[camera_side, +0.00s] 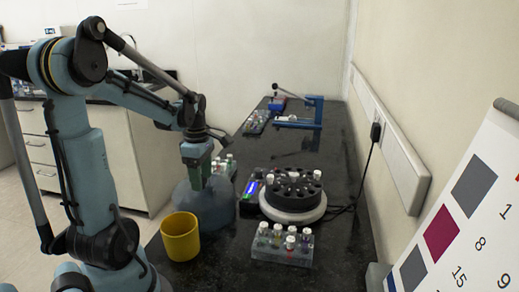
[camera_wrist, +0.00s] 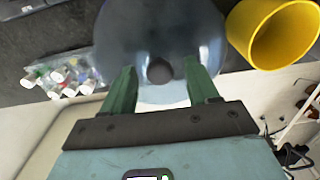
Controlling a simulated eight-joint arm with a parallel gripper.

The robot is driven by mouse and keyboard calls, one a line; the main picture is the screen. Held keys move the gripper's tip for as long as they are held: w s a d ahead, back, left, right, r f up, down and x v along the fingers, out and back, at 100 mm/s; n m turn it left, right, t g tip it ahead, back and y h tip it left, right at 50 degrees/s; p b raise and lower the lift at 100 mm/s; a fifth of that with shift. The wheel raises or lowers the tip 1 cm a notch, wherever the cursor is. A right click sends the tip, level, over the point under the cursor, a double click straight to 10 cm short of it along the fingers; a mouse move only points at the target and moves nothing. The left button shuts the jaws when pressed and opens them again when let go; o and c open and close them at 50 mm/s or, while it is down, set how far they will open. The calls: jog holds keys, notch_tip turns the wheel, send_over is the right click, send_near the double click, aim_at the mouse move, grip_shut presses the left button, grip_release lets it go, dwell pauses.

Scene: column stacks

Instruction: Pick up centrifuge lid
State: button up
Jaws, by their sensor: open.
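The centrifuge lid (camera_side: 212,212) is a translucent blue-grey dome on the dark bench, left of the centrifuge (camera_side: 292,212). In the wrist view the lid (camera_wrist: 160,25) fills the top middle, with a dark round knob (camera_wrist: 160,71) at its centre. My gripper (camera_side: 196,183) is over the lid, pointing down. In the wrist view my gripper (camera_wrist: 160,74) has its two green fingers apart, one on each side of the knob. I see gaps between the knob and both fingers. The centrifuge is uncovered, its black rotor showing, with a few tubes in it.
A yellow cup (camera_side: 181,238) stands close to the lid, near the bench's left edge. A rack of capped tubes (camera_side: 283,245) is in front of the centrifuge. Another tube rack (camera_side: 224,166) is behind the lid. A blue-framed device (camera_side: 305,115) stands farther back.

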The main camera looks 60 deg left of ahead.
grip_shut()
dwell(0.3)
jog(key=shift+r, duration=0.1)
